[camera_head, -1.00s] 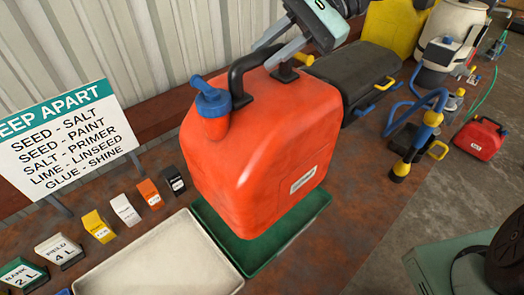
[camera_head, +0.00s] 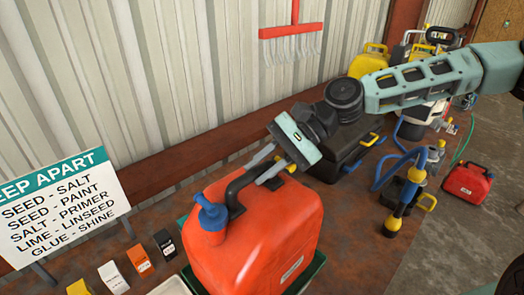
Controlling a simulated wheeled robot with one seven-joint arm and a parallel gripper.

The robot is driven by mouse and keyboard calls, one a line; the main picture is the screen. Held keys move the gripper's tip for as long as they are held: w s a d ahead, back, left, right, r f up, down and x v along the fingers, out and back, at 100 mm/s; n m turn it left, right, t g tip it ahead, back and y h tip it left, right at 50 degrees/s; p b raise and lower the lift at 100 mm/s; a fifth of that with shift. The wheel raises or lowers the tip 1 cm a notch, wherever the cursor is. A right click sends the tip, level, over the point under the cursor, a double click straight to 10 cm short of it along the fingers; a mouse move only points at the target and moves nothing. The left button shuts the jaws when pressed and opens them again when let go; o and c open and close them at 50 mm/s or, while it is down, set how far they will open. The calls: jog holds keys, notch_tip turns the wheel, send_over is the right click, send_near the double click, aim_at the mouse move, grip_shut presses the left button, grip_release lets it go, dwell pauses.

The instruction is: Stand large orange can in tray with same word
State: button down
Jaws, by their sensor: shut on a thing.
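The large orange can (camera_head: 262,235) stands upright at the lower middle, with a blue spout cap (camera_head: 211,212), a black handle (camera_head: 238,190) and a small white label (camera_head: 292,268) too small to read. A green tray (camera_head: 318,265) shows at its right edge and behind it; the can is over or in this tray, and its base is cut off by the frame. My gripper (camera_head: 255,174) comes from the upper right, its two fingers shut on the can's black handle.
A sign (camera_head: 62,212) lists word pairs.

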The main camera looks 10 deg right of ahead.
jog(key=shift+f, duration=0.15)
jog(key=c, duration=1.3)
grip_release()
jog(key=shift+f, duration=0.1)
jog(key=shift+o, duration=0.2)
jog(key=b+v, duration=0.3)
jog(key=v, duration=0.9)
